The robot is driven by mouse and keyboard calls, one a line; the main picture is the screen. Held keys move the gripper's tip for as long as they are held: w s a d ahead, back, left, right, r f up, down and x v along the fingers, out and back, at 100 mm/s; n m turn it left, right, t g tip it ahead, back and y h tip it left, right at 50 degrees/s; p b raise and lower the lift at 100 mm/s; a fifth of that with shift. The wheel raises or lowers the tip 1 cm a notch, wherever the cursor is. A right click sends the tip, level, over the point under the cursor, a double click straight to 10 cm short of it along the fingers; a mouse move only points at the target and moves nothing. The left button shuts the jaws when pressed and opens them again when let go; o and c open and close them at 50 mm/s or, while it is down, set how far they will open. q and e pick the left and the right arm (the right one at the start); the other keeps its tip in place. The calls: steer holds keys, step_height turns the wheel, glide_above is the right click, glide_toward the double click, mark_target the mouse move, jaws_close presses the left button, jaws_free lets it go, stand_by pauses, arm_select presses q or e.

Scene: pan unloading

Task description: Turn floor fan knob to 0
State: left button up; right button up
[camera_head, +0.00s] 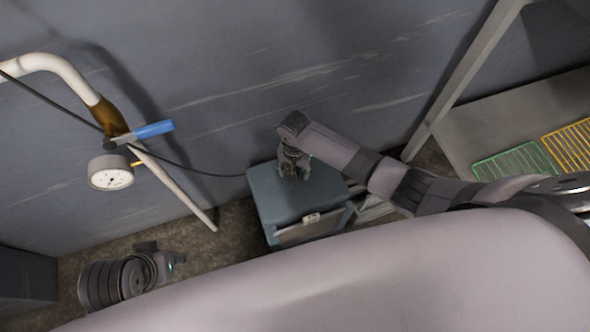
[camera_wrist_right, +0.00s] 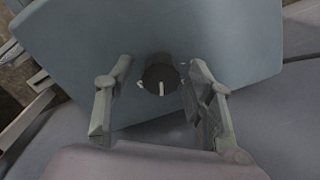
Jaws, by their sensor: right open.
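The floor fan unit, a blue-grey box (camera_head: 265,205), stands on the floor against the wall. Its flat top fills much of the right wrist view (camera_wrist_right: 250,45). A round dark knob (camera_wrist_right: 153,72) with a pale pointer mark sits on this top; the pointer runs roughly up and down in the picture. My right gripper (camera_head: 294,174) is over the box, pointing down. In the right wrist view its open fingers (camera_wrist_right: 160,66) are on either side of the knob, with gaps on both sides. My left arm's dark end shows at lower left; its fingers cannot be made out.
A white pipe (camera_head: 60,65) with a blue-handled valve (camera_head: 153,130) and a round gauge (camera_head: 111,172) is on the left wall. A black cable runs to the box. A metal shelf (camera_head: 480,125) with green and yellow racks (camera_head: 515,160) stands at right.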

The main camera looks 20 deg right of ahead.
steer(key=shift+c, duration=0.4)
steer(key=c, duration=1.1)
